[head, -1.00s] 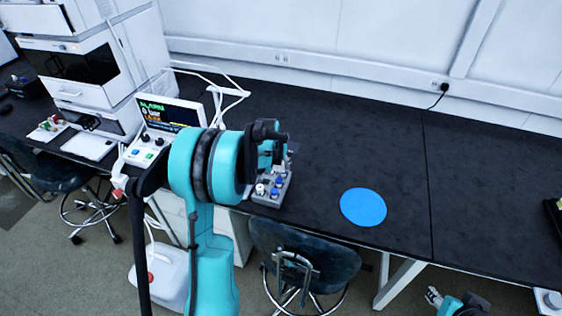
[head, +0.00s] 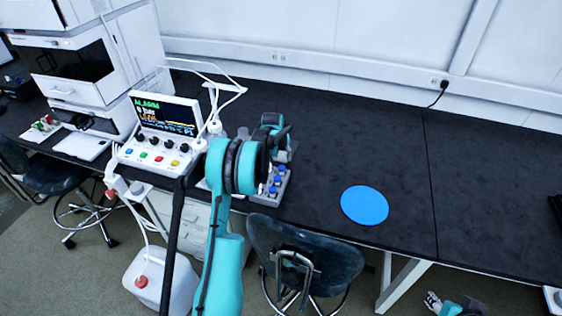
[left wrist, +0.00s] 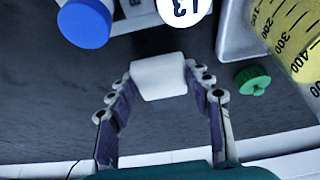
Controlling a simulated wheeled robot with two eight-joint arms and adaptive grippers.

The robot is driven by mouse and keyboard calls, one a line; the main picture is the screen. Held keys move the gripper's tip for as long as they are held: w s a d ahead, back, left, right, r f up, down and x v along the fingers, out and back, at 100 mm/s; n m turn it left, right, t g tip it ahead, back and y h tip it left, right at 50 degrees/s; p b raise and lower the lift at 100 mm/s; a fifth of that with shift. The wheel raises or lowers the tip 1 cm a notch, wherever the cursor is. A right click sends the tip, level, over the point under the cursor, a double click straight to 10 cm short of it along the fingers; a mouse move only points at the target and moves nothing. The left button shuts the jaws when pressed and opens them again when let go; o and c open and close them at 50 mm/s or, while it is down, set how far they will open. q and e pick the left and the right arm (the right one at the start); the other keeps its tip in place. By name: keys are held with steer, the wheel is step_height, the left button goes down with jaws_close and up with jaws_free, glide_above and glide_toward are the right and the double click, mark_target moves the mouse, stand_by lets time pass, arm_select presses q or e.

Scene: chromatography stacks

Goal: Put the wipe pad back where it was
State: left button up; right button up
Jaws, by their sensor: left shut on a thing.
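The wipe pad (left wrist: 158,77) is a small white block between the fingertips of my left gripper (left wrist: 163,82) in the left wrist view. My left gripper is shut on it. In the head view my left gripper (head: 284,148) is over the bench just behind the vial rack, and the pad cannot be made out there. Whether the pad touches the bench is unclear. Part of my right gripper (head: 434,302) shows at the bottom edge of the head view, below the bench front; its jaws are not clear.
A grey rack (head: 266,197) with blue-capped vials stands at the bench's front edge. A blue disc (head: 364,205) lies to the right, with clear bench around it. A control box with an ALARM screen (head: 166,117) is left. The wrist view shows a green cap (left wrist: 252,80) and graduated bottle (left wrist: 292,38).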

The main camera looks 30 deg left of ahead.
arm_select(q)
steer(key=shift+f+b, duration=0.3)
steer(key=shift+f, duration=0.85)
steer(key=shift+f, duration=0.25)
steer(key=o, duration=1.2)
steer(key=shift+r, duration=0.1)
steer(key=shift+r, duration=0.3)
steer(key=p+v, duration=0.4)
steer(key=v, duration=0.7)
steer(key=shift+s+r, duration=0.2)
steer(key=shift+r, duration=0.15)
